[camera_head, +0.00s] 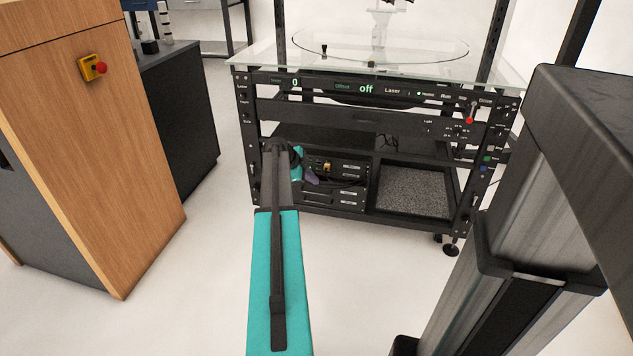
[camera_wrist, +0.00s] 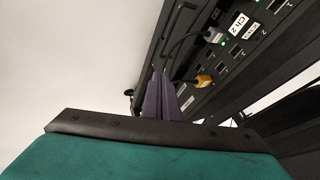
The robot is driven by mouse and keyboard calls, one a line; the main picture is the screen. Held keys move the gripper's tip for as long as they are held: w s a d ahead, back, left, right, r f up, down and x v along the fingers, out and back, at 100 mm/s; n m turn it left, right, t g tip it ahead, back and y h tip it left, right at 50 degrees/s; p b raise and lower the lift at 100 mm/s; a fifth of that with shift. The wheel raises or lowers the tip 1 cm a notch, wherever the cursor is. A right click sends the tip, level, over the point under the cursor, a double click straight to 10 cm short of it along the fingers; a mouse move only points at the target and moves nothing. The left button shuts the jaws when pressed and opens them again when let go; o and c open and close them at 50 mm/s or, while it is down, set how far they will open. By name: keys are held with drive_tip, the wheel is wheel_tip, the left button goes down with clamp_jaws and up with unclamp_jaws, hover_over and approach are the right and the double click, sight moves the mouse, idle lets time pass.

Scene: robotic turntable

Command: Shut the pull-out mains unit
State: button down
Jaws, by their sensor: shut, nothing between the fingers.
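The mains unit is a dark panel with sockets (camera_head: 345,170) in the lower left bay of the turntable frame, partly hidden by my arm. A plug with a yellow body is in it. The wrist view shows the socket panel (camera_wrist: 238,52) running diagonally at the upper right, with a "Ch 2" label and a grey and a yellow plug with dark cables. How far the unit is pulled out is hard to tell. My gripper (camera_head: 312,178) has purple fingers, shut and empty, at the unit's left part. In the wrist view the fingertips (camera_wrist: 160,78) are near the panel's left edge; contact is unclear.
The turntable frame has a glass top (camera_head: 250,56) and a control panel (camera_head: 330,87) reading "off". A grey speckled panel (camera_head: 415,190) fills the lower right bay. A wooden cabinet (camera_head: 90,150) with a red button stands left. White floor is free between.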

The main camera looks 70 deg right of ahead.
drive_tip(key=shift+w+a+r, duration=0.15)
drive_tip(key=shift+a+r, duration=0.05)
drive_tip(key=shift+r, duration=0.1)
